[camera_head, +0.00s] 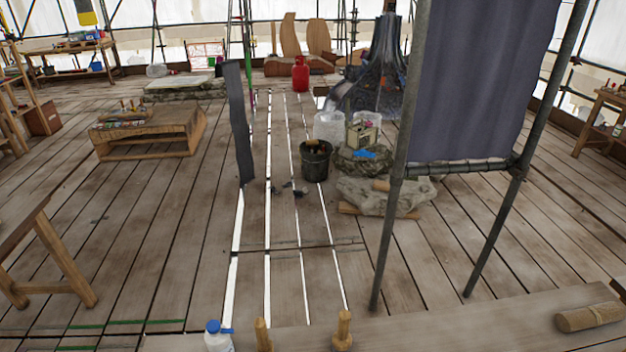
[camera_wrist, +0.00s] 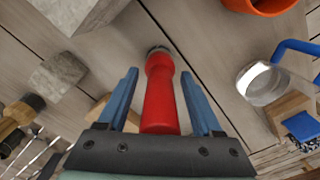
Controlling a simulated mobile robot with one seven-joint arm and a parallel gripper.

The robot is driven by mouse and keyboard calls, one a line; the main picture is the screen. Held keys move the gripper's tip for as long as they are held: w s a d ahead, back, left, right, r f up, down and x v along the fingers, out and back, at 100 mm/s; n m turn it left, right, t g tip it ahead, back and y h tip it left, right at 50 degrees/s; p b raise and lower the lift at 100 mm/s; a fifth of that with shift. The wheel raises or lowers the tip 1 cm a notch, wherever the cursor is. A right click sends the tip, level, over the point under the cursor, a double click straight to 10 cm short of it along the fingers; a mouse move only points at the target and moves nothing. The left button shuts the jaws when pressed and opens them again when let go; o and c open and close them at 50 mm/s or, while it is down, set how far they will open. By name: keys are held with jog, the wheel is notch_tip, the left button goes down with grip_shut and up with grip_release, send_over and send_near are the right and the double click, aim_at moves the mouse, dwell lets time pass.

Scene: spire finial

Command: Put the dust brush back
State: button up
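In the wrist view my gripper (camera_wrist: 160,78) has two blue fingers spread apart. A red handle-like thing (camera_wrist: 160,95) with a metal ring at its far end lies between them, with gaps on both sides; its near end is hidden by my gripper's body. A brush-like tool (camera_wrist: 22,110) with a wooden part and a dark end is at the left edge, partly cut off. I cannot tell for sure which of these is the dust brush. My gripper is not visible in the head view.
The head view shows a plank floor, a black bucket (camera_head: 316,160), stones (camera_head: 385,197) and a low wooden bench (camera_head: 150,132).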

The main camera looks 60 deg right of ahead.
notch_tip(320, 180, up, 12)
jog(key=shift+r, duration=0.2)
dwell(0.5)
jog(key=shift+w, duration=0.15)
